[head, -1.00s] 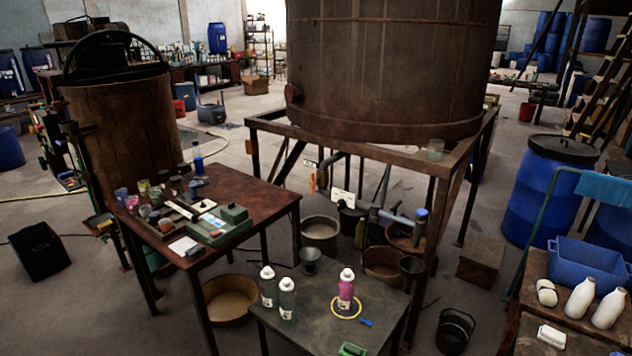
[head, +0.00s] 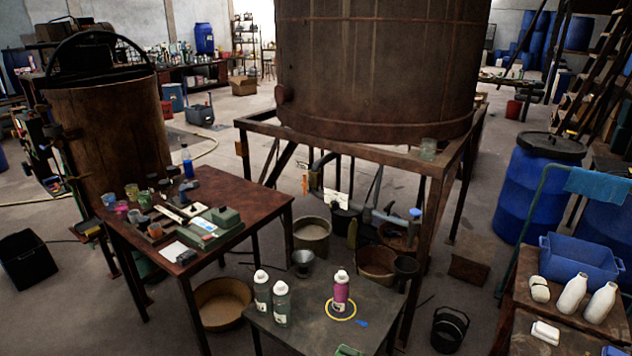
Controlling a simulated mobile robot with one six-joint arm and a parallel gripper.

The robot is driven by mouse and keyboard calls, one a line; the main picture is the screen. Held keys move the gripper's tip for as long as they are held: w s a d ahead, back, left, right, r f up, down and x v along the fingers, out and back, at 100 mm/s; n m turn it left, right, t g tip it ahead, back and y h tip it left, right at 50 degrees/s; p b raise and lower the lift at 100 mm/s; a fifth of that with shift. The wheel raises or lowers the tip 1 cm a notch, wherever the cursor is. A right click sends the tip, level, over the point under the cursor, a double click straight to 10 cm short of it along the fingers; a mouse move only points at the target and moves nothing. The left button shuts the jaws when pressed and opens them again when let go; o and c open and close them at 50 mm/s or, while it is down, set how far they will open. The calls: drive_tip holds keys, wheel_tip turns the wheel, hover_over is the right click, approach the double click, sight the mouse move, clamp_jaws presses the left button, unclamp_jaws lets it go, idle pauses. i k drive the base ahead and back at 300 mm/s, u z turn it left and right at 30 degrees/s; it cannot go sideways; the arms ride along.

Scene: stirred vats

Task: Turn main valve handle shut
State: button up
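A large rusty brown vat (head: 378,70) stands on a metal-framed stand (head: 345,150) in the middle. Under it runs pipework with a grey pipe (head: 390,217) that ends near a blue cap (head: 415,213). A small orange part (head: 305,184) shows at the left of this pipework. I cannot tell which of these parts, if any, is the main valve handle, nor how it is turned. Stand legs and shadow partly hide the area. My gripper is not in view.
A low dark table (head: 312,318) with bottles, including a pink one (head: 341,290), stands in front of the vat. A cluttered brown table (head: 245,191) is at left. Buckets (head: 450,329) stand on the floor. A blue barrel (head: 537,195) and a blue crate (head: 580,258) are at right.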

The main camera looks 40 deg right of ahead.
sight(305, 183)
drive_tip(key=z, duration=0.1)
drive_tip(key=i, duration=1)
drive_tip(key=u, duration=0.05)
